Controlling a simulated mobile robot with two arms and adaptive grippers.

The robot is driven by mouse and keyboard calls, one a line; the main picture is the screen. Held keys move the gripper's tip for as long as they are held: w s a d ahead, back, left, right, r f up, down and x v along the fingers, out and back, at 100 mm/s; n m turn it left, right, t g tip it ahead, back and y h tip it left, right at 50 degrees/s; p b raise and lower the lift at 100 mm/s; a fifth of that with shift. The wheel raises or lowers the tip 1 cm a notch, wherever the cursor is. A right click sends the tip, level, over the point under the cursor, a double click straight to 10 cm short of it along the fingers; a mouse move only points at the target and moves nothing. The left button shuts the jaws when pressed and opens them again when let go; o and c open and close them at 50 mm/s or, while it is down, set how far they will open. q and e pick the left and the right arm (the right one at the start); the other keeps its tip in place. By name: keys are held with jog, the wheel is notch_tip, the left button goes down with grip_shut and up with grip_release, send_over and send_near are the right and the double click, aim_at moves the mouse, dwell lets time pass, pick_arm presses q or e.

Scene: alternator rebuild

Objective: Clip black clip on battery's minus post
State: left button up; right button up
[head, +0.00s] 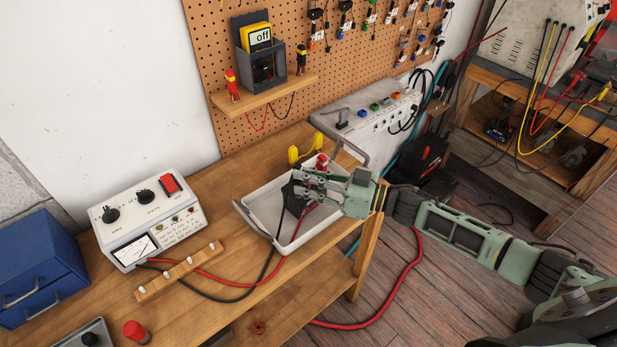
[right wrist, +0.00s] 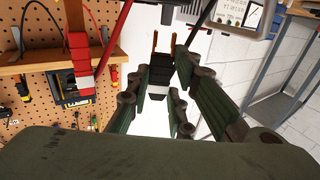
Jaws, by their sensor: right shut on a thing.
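My right gripper (head: 300,190) is over the white tray (head: 243,212) on the wooden bench. It is shut on the black clip (head: 289,196), which is partly hidden by the fingers. In the right wrist view the black clip (right wrist: 160,75) sits between the fingers, its copper-coloured jaws pointing away from the palm. The black cable (head: 262,275) runs from the clip across the tray to the bench. The red clip (head: 321,162) shows just behind the gripper, and in the right wrist view (right wrist: 80,52) to one side. I cannot make out the battery's minus post. My left gripper is out of view.
A power supply (head: 150,215) with dials and a wooden cable rack (head: 180,272) stand left of the tray. A yellow-ended object (head: 293,154) is behind it. A grey socket box (head: 370,115) is at the back. A black box with red marks (head: 424,150) stands right of the bench.

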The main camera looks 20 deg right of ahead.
jog(key=shift+f+b, duration=0.65)
jog(key=shift+f, duration=0.4)
jog(key=o, duration=0.9)
notch_tip(320, 180, up, 9)
jog(key=p, duration=0.8)
jog(key=shift+f, duration=0.2)
